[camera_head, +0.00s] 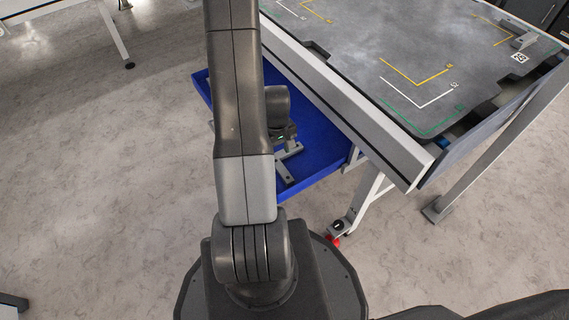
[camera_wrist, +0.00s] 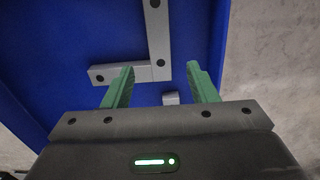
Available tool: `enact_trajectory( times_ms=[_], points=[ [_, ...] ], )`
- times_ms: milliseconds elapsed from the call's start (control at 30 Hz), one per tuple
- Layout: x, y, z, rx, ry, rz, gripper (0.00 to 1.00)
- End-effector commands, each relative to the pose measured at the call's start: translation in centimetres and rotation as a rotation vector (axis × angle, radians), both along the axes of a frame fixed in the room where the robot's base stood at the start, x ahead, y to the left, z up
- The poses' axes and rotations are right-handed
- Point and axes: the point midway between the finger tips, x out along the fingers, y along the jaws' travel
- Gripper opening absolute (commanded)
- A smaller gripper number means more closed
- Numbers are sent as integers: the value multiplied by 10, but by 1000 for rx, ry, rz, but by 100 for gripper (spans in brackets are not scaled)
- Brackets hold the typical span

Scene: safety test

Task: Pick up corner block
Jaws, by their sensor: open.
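The corner block (camera_wrist: 159,45) is a grey L-shaped metal piece with dark holes, lying on a blue surface in the wrist view. In the head view a part of it (camera_head: 289,150) shows beside my arm, in the blue tray. My gripper (camera_wrist: 160,82) has two green fingers, spread apart and empty between them. The fingertips are near the shorter arm of the block, with the left fingertip overlapping it in the picture. I cannot tell whether they touch. A small grey piece (camera_wrist: 171,98) shows between the fingers. My arm hides much of the tray in the head view.
The blue tray (camera_head: 325,150) sits low beside a table (camera_head: 345,60) with a grey top and yellow, white and green corner marks. Another grey metal part (camera_head: 517,35) rests at the table's far right. A table leg with a caster (camera_head: 342,225) stands near my base.

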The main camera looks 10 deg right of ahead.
Motion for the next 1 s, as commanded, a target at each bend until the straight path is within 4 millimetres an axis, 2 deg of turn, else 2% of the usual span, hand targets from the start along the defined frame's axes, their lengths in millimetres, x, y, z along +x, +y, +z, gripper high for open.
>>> enact_trajectory(
  times_ms=[33,267,600,833,867,1000],
  points=[
    [0,0,-7,0,1,0,53],
    [1,0,-18,0,0,0,53],
    [3,1,-62,0,0,0,53],
    [3,1,-62,0,0,0,53],
    [3,1,-62,0,0,0,49],
    [3,1,-62,0,0,0,21]
  ],
)
